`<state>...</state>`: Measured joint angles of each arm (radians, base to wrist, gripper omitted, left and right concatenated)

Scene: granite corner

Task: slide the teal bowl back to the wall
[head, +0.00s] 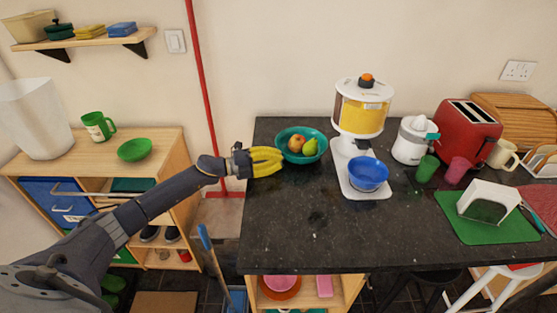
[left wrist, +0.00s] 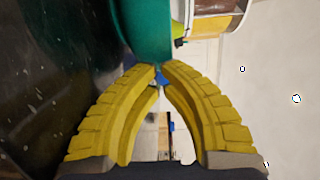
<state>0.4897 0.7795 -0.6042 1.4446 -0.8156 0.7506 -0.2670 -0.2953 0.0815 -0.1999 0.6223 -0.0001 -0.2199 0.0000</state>
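The teal bowl (head: 303,160) stands upright near the back left of the dark granite counter (head: 300,215), with a reddish-orange fruit and a green pear in it. A gap of counter lies between it and the wall (head: 285,70). My left gripper (head: 280,160), with yellow fingers, is low at the bowl's left side, tips close to its rim. In the left wrist view the bowl (left wrist: 143,35) is just beyond the fingertips (left wrist: 159,66), which come together with nothing held. I cannot tell whether they touch the bowl. My right gripper is not in view.
A dispenser (head: 361,125) with a blue bowl (head: 368,175) at its base stands right of the teal bowl. A juicer (head: 412,140), cups and a red toaster (head: 466,132) are farther right. The counter's front left is clear. A red pole (head: 205,90) stands left of the counter.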

